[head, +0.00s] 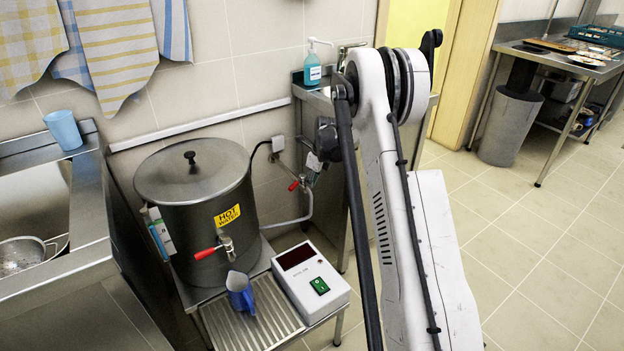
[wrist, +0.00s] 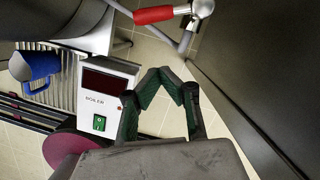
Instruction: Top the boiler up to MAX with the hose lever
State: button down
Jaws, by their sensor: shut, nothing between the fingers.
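The boiler (head: 183,210) is a dark steel pot with a lid and a yellow HOT WATER label. A tube with labels (head: 157,232) stands on its left side; the water level in it is too small to read. The hose lever (head: 294,185) is red, on a valve at the wall end of the pale hose (head: 300,218), right of the boiler. A red lever, which looks like the same one, shows at the top of the wrist view (wrist: 153,15). My gripper (wrist: 162,74) is shut and empty, apart from and below that lever in the picture.
The boiler's red-handled tap (head: 210,251) is at its front. A blue jug (head: 240,292) stands on the drip tray (head: 262,318), left of the white control box (head: 312,282) with dark display and green switch. A steel counter (head: 325,100) stands behind right; a sink is left.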

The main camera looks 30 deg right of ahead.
aim_at(297, 184)
jog(key=w+a+f+b, duration=0.2)
jog(key=w+f, duration=0.2)
jog(key=shift+w+a, duration=0.25)
jog(key=shift+a, duration=0.05)
jog(key=w+a, duration=0.2)
jog(key=shift+w+a, duration=0.1)
jog(key=shift+w, duration=0.25)
dwell(0.4)
